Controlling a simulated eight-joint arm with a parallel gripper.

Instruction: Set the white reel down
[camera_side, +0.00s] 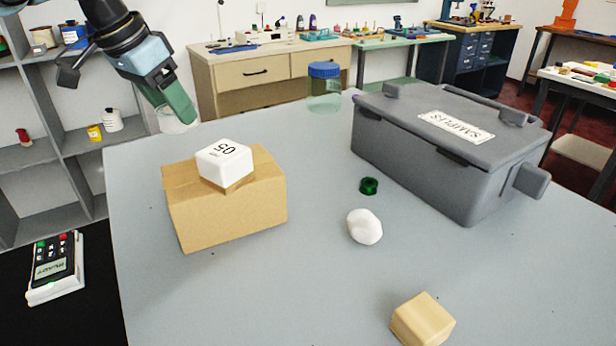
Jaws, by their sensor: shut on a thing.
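My gripper (177,112) is at the upper left, pointing down, near the table's far left edge and behind the cardboard box. Its green fingers are shut on a small white thing (178,126), which looks to be the white reel. The fingers hide much of it, so its shape is hard to make out. I cannot tell whether it touches the grey table (300,290) or hangs just above it.
The cardboard box (230,210) carries a white cube (224,160) marked 05. A green ring (369,186), a white lump (365,227) and a wooden block (422,320) lie on the table. A grey SAMPLES case (430,175) and a blue-lidded jar (324,85) stand further back. The front left is clear.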

